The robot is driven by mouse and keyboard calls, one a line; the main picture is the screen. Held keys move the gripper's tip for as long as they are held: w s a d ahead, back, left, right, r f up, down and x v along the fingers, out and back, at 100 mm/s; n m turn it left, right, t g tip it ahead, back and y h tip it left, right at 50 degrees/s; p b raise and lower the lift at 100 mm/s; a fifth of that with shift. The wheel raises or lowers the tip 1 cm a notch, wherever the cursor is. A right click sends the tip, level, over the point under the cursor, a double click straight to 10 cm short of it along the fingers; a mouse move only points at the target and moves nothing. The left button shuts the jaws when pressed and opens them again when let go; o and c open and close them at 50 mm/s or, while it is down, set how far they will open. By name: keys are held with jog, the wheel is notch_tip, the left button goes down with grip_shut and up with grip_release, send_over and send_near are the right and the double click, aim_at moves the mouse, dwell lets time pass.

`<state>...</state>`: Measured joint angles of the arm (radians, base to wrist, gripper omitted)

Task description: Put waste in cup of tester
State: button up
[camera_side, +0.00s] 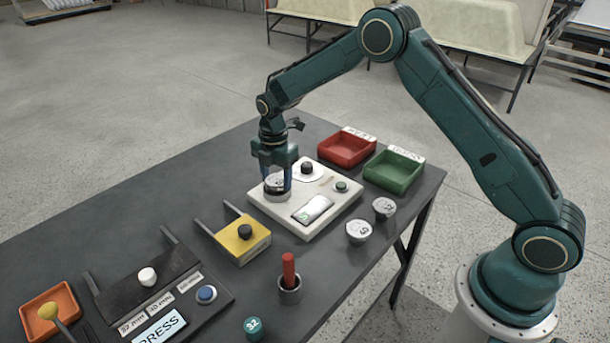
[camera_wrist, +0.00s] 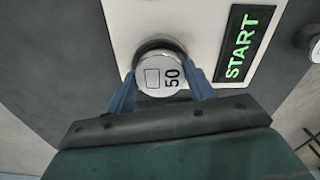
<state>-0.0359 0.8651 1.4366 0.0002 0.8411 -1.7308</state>
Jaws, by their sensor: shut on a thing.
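The white tester (camera_side: 336,205) stands on the dark table, with a lit display that reads START in the wrist view (camera_wrist: 243,42). My gripper (camera_side: 276,186) points down over the tester's left end. Its blue fingers are shut on a round metal waste (camera_wrist: 160,78) marked 50, one finger on each side. The waste also shows between the fingers in the side view (camera_side: 275,182). A dark round rim, which looks like the tester's cup (camera_wrist: 160,42), shows around the far edge of the waste. I cannot tell how deep the waste sits in it.
Two other wastes (camera_side: 384,208) (camera_side: 359,232) stand right of the tester. Red (camera_side: 347,149) and green (camera_side: 394,171) trays lie behind it. A yellow block (camera_side: 242,241), a red-handled tool (camera_side: 289,268) in a grey cup, a teal piece (camera_side: 253,328) and a PRESS panel (camera_side: 160,327) are nearer.

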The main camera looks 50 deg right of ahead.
aim_at(276, 180)
jog(key=shift+f, duration=0.1)
jog(key=o, duration=1.1)
jog(key=shift+r, duration=6.15)
